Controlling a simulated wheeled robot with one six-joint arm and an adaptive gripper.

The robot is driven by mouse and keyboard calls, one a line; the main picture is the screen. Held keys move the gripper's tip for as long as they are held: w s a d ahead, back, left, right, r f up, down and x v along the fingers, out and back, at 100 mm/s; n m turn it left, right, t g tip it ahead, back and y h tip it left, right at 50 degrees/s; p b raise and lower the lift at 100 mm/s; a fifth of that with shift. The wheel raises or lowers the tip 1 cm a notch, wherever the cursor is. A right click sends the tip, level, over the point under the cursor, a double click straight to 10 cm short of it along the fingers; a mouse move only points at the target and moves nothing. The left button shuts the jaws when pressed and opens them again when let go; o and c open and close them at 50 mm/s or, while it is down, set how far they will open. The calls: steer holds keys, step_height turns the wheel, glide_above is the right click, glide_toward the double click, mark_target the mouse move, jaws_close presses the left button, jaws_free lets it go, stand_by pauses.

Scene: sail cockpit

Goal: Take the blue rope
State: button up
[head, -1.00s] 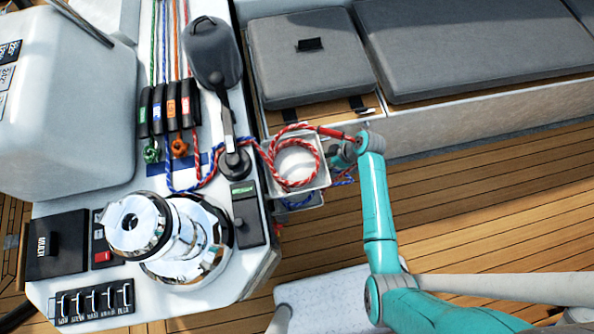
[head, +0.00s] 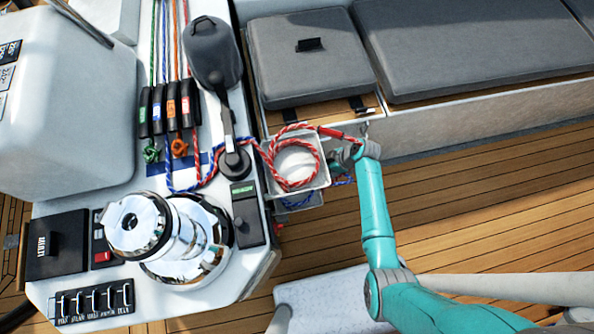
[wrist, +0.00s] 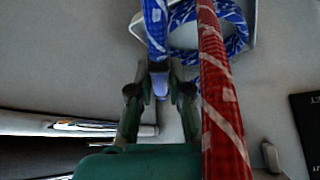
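The blue rope (head: 180,190) runs from the console over the deck edge and coils in the lower white bin (head: 313,199). A piece of it also shows just below my gripper (head: 338,162) in the head view. My gripper is beside the bins on their right, partly hidden behind the upper bin. In the wrist view, the blue rope (wrist: 156,28) hangs down between my fingertips (wrist: 160,75), which look closed in on it. Its pale end (wrist: 160,86) sits between the fingers.
The red rope (head: 291,187) coils at the upper white bin (head: 322,178). Its thick red end (wrist: 222,110) passes close to the right of my fingers. A chrome winch (head: 180,240) stands on the console. A grey cushioned bench (head: 305,60) lies behind; wooden floor is open at right.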

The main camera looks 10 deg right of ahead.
steer(key=shift+r, duration=0.2)
jaws_close()
steer(key=shift+r, duration=1.35)
